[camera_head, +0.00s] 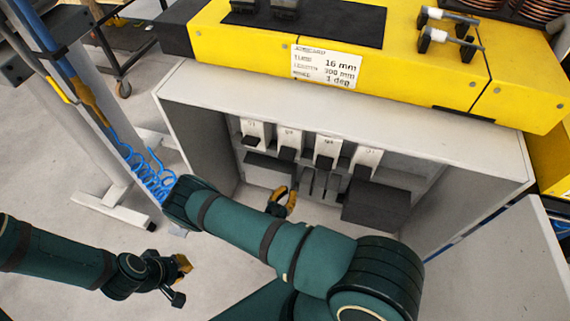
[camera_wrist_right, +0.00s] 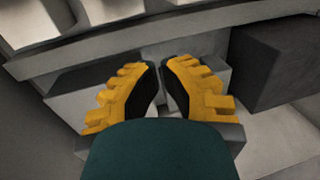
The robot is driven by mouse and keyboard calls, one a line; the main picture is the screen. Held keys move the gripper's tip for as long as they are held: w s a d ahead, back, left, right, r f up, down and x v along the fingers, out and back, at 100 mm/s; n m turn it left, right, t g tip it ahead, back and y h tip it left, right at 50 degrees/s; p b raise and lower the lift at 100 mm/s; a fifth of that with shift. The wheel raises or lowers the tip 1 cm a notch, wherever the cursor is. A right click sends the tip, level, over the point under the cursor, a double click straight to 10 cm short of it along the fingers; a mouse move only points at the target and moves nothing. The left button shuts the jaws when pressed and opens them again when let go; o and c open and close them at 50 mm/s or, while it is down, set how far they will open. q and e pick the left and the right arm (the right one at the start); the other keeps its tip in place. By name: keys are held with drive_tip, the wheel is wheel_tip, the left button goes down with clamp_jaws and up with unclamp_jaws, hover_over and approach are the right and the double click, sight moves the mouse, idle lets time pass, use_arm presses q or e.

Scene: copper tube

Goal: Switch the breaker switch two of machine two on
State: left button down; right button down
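Inside the open grey cabinet (camera_head: 330,110), several white breakers stand in a row, each with a black lever at its lower front. The second from the left (camera_head: 290,138) has its lever (camera_head: 287,154) low, like its neighbours. The small labels are too blurred to read surely. My right gripper (camera_head: 284,198) is inside the cabinet, below the breakers and apart from them. In the right wrist view its yellow fingers (camera_wrist_right: 160,75) are nearly together with nothing seen between them; white breaker bottoms (camera_wrist_right: 110,10) show at the top. My left gripper (camera_head: 182,280) hangs outside, left of the cabinet; its opening is unclear.
A yellow machine (camera_head: 380,50) with a label sits on the cabinet. A dark box (camera_head: 376,204) stands at the right inside the cabinet; it also shows in the wrist view (camera_wrist_right: 270,65). The open door (camera_head: 500,260) is at the right. Blue coiled hose (camera_head: 150,175) hangs at the left.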

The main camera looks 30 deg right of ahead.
sight(287, 154)
drive_tip(key=w+a+n+t, duration=0.1)
drive_tip(key=w+a+n+t+y, duration=0.1)
drive_tip(key=w+t, duration=0.1)
drive_tip(key=shift+a+r+t, duration=0.1)
drive_tip(key=shift+r+t, duration=0.1)
drive_tip(key=shift+t, duration=0.1)
drive_tip(key=f+b+x, duration=0.1)
drive_tip(key=x, duration=0.9)
drive_tip(key=r, duration=0.1)
drive_tip(key=s+r, duration=0.1)
drive_tip(key=r, duration=0.1)
drive_tip(key=a+r, duration=0.1)
drive_tip(key=shift+s+r+p, duration=0.15)
drive_tip(key=shift+r+p, duration=0.1)
drive_tip(key=shift+p, duration=0.1)
drive_tip(key=shift+a, duration=0.1)
drive_tip(key=shift+a, duration=0.1)
